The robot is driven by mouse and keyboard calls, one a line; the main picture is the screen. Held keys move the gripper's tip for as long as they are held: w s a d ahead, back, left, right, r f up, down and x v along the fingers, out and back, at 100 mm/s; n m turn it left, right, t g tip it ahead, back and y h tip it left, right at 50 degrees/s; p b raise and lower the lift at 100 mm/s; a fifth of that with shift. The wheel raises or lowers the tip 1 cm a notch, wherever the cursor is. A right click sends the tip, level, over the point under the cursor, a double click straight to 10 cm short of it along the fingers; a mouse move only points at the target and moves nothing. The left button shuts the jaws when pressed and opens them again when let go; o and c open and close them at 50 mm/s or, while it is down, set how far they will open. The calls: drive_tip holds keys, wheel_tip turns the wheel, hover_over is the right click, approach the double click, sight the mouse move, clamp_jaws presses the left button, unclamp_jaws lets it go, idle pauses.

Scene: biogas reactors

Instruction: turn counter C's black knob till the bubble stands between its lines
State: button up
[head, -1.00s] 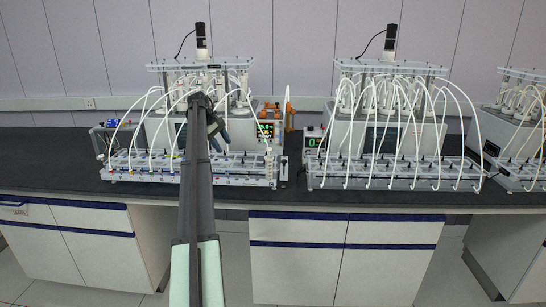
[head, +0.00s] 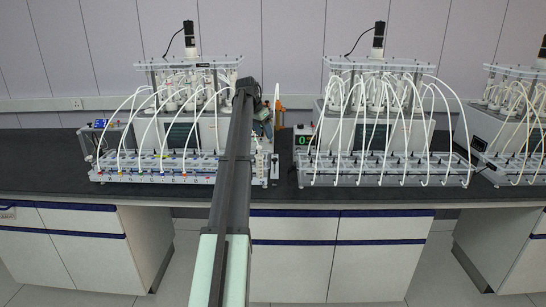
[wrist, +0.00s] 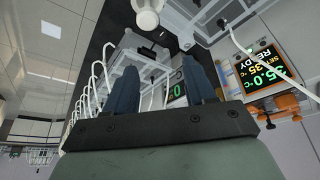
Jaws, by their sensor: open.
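In the head view the counters are white low trays with a row of cells under curved white tubes: one left (head: 150,177), one middle (head: 385,180), one right (head: 525,178). I cannot tell which is counter C; no label for it, black knob, bubble or lines can be made out. My gripper shows in the wrist view (wrist: 160,72) with two dark blue fingers apart and nothing held. In the head view it is mostly hidden behind my arm, near the right end of the left counter.
A small green 0 display (head: 303,141) stands left of the middle counter; it also shows between my fingers (wrist: 176,92). A lit 35.0 READY display (wrist: 266,72) and orange parts (wrist: 284,105) are close on the right. Open bench top (head: 40,160) lies at far left.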

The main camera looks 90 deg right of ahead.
sight(274, 159)
drive_tip(key=x, duration=1.4)
drive_tip(key=shift+s+r, duration=0.1)
drive_tip(key=shift+s, duration=0.05)
drive_tip(key=shift+c, duration=0.4)
clamp_jaws()
drive_tip(key=shift+m, duration=0.8)
drive_tip(key=shift+o, duration=0.4)
unclamp_jaws()
